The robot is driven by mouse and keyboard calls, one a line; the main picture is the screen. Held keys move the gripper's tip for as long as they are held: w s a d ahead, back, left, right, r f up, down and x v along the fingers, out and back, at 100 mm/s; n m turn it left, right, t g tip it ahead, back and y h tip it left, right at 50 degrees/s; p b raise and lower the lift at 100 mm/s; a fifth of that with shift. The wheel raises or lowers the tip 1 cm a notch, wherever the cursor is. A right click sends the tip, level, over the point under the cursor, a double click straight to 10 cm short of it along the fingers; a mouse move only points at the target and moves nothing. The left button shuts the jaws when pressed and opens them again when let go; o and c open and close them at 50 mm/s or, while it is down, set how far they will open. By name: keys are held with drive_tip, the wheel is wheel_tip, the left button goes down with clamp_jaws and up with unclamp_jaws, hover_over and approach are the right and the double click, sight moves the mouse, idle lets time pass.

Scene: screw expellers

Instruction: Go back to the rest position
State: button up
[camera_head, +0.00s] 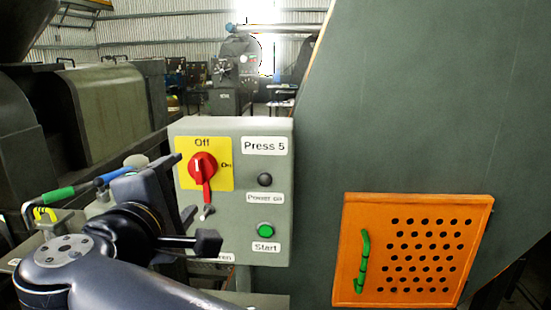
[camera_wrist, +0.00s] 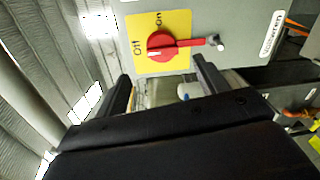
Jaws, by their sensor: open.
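My gripper (camera_head: 198,228) is at the lower left of the head view, in front of the grey Press 5 control box (camera_head: 228,137). Its two fingers stand apart in the wrist view (camera_wrist: 163,84), with nothing between the tips. The box has a red rotary switch (camera_head: 202,168) on a yellow plate, also seen in the wrist view (camera_wrist: 162,45). The white mark on its knob points toward Off. A red tab with a small metal piece (camera_head: 208,211) extends from the switch. The power lamp (camera_head: 265,180) looks dark. The green Start button (camera_head: 265,230) is below it.
An orange perforated panel (camera_head: 418,284) with a green handle (camera_head: 363,262) is on the large dark green machine (camera_head: 420,100) at right. Tools with green (camera_head: 58,194) and blue handles lie at left near my arm. Another machine (camera_head: 110,105) stands behind them.

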sight(199, 174)
drive_tip(key=w, duration=0.3)
drive_tip(key=w+p, duration=0.1)
drive_tip(key=w, duration=0.2)
drive_tip(key=w+d, duration=0.1)
drive_tip(key=w, duration=0.2)
drive_tip(key=shift+w+f+p, duration=0.1)
drive_tip(key=shift+f+p, duration=0.3)
drive_tip(key=shift+a+f+m+b, duration=0.15)
drive_tip(key=shift+f+m+b, duration=0.1)
drive_tip(key=shift+m+b, duration=0.25)
drive_tip(key=shift+s+m+b, duration=0.25)
drive_tip(key=shift+m+b, duration=0.3)
drive_tip(key=shift+m, duration=0.25)
drive_tip(key=m+y+b, duration=0.1)
drive_tip(key=m, duration=0.5)
drive_tip(key=shift+b, duration=0.35)
drive_tip(key=m, duration=0.4)
drive_tip(key=shift+t, duration=0.3)
drive_tip(key=shift+m+p, duration=1.15)
drive_tip(key=shift+m, duration=1.05)
drive_tip(key=shift+s+f, duration=0.15)
drive_tip(key=shift+s, duration=0.4)
